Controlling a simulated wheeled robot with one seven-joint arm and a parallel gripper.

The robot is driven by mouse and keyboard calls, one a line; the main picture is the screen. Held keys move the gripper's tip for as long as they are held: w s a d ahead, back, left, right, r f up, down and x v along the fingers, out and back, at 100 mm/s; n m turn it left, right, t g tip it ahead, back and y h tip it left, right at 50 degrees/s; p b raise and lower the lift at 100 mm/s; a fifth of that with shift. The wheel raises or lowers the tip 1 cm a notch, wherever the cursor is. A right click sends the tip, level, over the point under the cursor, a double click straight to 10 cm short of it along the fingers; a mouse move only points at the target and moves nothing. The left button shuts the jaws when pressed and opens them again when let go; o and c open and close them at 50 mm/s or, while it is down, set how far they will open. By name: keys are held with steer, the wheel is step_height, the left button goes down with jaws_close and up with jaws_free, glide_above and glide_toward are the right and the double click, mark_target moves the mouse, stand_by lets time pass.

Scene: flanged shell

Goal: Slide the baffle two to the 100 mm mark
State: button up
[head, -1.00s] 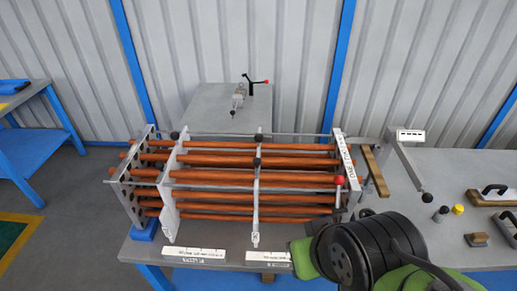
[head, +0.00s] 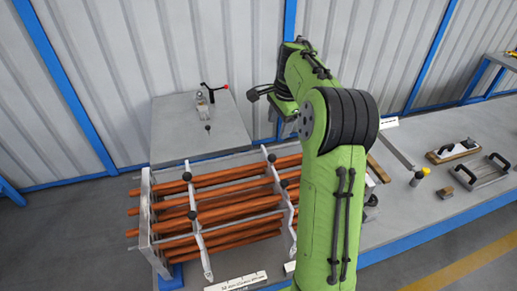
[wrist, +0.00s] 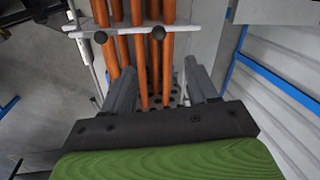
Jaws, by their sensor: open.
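A bundle of orange-brown tubes (head: 235,200) runs through two pale upright baffle plates in the head view. The left plate (head: 198,240) has black knobs and stands closer to the holed end plate (head: 146,225). The right plate (head: 279,195), also with black knobs, stands near the middle of the tubes, partly behind my arm. I cannot tell which is baffle two. My gripper (wrist: 159,70) is open and empty in the wrist view, its fingers over the tubes. A plate with two black knobs (wrist: 130,30) lies beyond the fingertips, apart from them.
A white scale strip (head: 237,282) lies at the bench's front edge. A grey stand (head: 180,125) with a red-tipped handle stands behind the tubes. A handled block (head: 452,151) and other tools sit on the bench at right. My arm hides the tubes' right end.

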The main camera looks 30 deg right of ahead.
mark_target(273, 155)
steer(key=w+f, duration=0.1)
steer(key=f, duration=0.4)
steer(key=w+f, duration=0.1)
steer(key=f, duration=0.9)
steer(key=shift+w+d+f, duration=0.15)
steer(key=shift+w+f, duration=0.05)
steer(key=shift+w, duration=0.2)
jaws_close()
